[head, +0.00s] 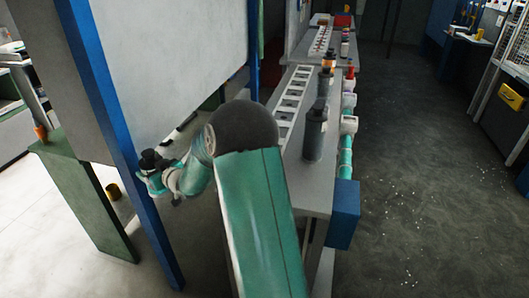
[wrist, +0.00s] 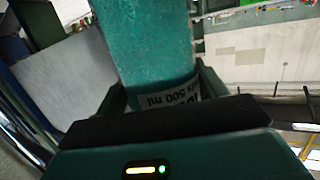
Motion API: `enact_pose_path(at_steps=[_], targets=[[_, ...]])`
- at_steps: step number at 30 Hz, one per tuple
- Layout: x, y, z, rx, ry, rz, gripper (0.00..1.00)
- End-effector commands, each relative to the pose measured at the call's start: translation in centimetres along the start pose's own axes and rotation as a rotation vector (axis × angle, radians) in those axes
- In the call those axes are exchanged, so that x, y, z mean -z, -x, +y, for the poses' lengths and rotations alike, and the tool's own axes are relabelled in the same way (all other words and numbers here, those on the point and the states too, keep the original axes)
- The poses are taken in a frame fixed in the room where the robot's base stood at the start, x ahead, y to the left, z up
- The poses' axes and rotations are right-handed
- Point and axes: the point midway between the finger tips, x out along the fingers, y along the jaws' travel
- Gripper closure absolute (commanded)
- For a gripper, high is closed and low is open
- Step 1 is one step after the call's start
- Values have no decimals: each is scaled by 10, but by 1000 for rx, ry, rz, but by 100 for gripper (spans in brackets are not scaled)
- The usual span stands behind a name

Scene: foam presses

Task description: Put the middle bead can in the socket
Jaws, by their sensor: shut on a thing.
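My gripper (wrist: 160,95) is shut on a green can (wrist: 150,50) with a white label reading "500 ml", upside down in the wrist view. The can stands between the two fingers, and its far end runs out of the picture. In the head view my gripper (head: 152,172) is small and dark, left of the bench beside a blue post, and the can is hard to make out there. Whether this is the middle bead can does not show. I cannot pick out the socket for certain.
A bench (head: 310,200) on the right carries a white rack with square openings (head: 292,95) and dark upright cylinders (head: 314,135). A blue post (head: 110,130) and grey panel (head: 165,60) stand close to my arm. A green stand (head: 85,195) is at left.

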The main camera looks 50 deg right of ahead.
Motion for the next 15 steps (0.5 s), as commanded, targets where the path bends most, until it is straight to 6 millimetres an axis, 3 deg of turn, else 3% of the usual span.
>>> enact_pose_path(at_steps=[1,6,15], targets=[[19,5,29,-20,4,9,61],[64,31,116,-88,-10,6,61],[136,105,255,-278,-50,6,61]])
